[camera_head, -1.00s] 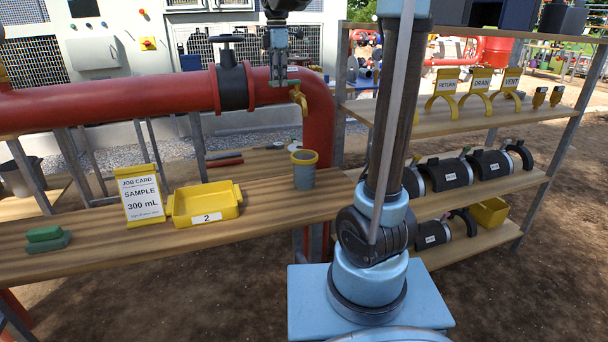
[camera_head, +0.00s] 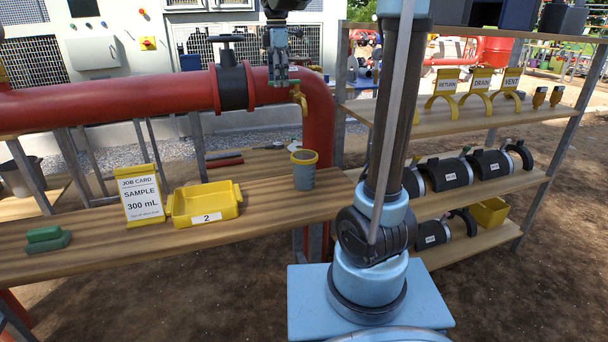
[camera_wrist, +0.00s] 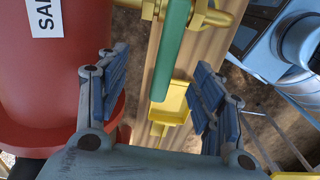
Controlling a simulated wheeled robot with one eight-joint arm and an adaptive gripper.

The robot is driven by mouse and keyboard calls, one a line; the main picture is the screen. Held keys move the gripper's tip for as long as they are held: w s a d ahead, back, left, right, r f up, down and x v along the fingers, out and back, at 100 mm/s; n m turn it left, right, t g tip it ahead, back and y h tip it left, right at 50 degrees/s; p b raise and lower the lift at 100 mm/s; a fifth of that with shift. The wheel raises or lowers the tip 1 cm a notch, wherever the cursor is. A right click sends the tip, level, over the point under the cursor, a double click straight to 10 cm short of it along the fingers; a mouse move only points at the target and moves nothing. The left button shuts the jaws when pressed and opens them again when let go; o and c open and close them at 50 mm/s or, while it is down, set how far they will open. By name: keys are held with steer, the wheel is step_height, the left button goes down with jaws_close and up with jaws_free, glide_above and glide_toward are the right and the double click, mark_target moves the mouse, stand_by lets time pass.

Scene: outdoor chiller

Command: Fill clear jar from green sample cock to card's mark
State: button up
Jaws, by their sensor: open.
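The sample cock (camera_head: 299,98) is a yellow spout on the red pipe's right end. In the wrist view its green lever (camera_wrist: 172,50) runs between my fingers, with a yellow fitting (camera_wrist: 208,15) beside it. My gripper (camera_head: 278,82) is above the pipe near the cock; in the wrist view my gripper (camera_wrist: 160,78) is open, with gaps on both sides of the lever. A greyish jar with a yellow rim (camera_head: 303,172) stands upright on the bench below the cock; its contents cannot be made out. The job card (camera_head: 141,196) reads "SAMPLE 300 mL".
A yellow tray marked 2 (camera_head: 205,204) and green blocks (camera_head: 47,239) sit on the wooden bench (camera_head: 110,245). The red pipe (camera_head: 120,90) carries a black valve (camera_head: 233,82). Shelves (camera_head: 440,125) with tags and clamps stand right.

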steer(key=shift+r, duration=3.45)
step_height(320, 180, up, 12)
steer(key=s+d+f+m+t, duration=0.1)
steer(key=s+d+f+m, duration=0.4)
steer(key=s+d+f, duration=0.4)
steer(key=s+d+f+m, duration=0.6)
steer(key=f, duration=0.5)
steer(key=s+d+f+m, duration=0.2)
steer(key=s+f, duration=0.3)
steer(key=f, duration=0.4)
steer(key=s+d+f+m, duration=0.2)
steer(key=s+f+m, duration=0.2)
steer(key=f, duration=0.5)
steer(key=s+d+f+m+t, duration=0.1)
steer(key=s+d+f+m, duration=0.1)
steer(key=s+f, duration=0.6)
steer(key=shift+d+f+m, duration=0.15)
steer(key=shift+f+m, duration=0.65)
steer(key=shift+f, duration=0.15)
